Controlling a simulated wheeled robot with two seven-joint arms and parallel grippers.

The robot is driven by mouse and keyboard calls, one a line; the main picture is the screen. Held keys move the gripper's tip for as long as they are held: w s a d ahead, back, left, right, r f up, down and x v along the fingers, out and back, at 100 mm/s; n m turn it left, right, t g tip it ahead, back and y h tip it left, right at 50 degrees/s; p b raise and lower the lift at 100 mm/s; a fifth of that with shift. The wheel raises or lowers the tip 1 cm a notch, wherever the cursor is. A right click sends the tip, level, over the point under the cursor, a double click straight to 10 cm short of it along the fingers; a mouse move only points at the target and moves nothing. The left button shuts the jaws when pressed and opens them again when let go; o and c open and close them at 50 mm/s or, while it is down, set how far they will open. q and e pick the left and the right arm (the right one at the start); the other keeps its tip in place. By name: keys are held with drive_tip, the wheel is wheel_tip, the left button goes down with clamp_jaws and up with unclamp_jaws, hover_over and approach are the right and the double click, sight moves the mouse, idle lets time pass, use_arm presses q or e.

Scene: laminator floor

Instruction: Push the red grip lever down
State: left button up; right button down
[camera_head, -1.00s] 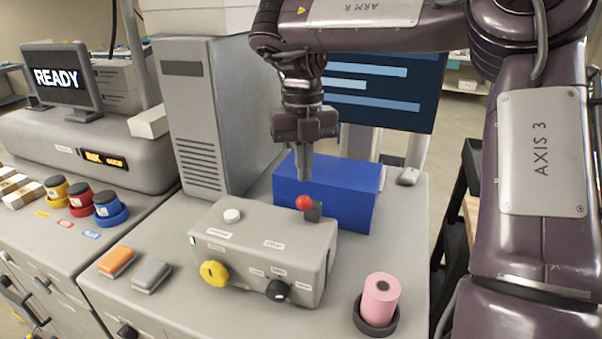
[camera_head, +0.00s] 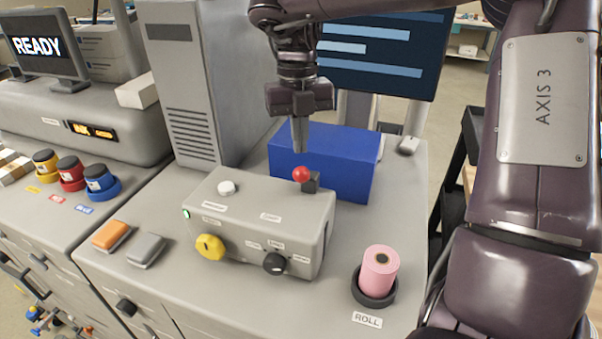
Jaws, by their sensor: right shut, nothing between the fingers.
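The red grip lever (camera_head: 301,174) is a red ball knob beside a small dark block on the top of a grey control box (camera_head: 262,200), near its right back edge. My right gripper (camera_head: 300,150) points straight down with its fingers shut and empty. Its fingertips are just above or behind the red knob in the picture; I cannot tell whether they touch it. My left gripper is not in view.
A blue box (camera_head: 345,165) stands right behind the control box. The control box also has a yellow knob (camera_head: 210,247), a black knob (camera_head: 275,263) and a white button (camera_head: 227,187). A pink roll (camera_head: 379,268) stands front right. A grey tower (camera_head: 190,90) rises behind left.

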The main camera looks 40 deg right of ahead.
sight(300, 170)
drive_tip(key=f, duration=0.3)
drive_tip(key=shift+s+a, duration=0.15)
drive_tip(key=shift+s, duration=0.1)
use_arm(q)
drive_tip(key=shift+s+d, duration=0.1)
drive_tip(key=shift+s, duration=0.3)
use_arm(e)
drive_tip(key=shift+f, duration=0.5)
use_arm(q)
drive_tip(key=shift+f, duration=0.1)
use_arm(e)
drive_tip(key=shift+f, duration=0.1)
wheel_tip(300, 170, down, 4)
drive_tip(key=shift+f+b, duration=0.1)
drive_tip(key=shift+b, duration=1.15)
drive_tip(key=shift+w+r+p, duration=0.25)
drive_tip(key=shift+r+p, duration=0.15)
drive_tip(key=shift+p, duration=0.1)
drive_tip(key=shift+w+d+r+p, duration=0.4)
drive_tip(key=shift+w+d+p, duration=0.15)
drive_tip(key=shift+w+p, duration=0.2)
drive_tip(key=shift+w+d, duration=0.15)
drive_tip(key=shift+w, duration=0.1)
drive_tip(key=shift+w+f, duration=0.15)
drive_tip(key=shift+w, duration=0.05)
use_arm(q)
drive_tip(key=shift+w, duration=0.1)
use_arm(e)
drive_tip(key=shift+d, duration=0.1)
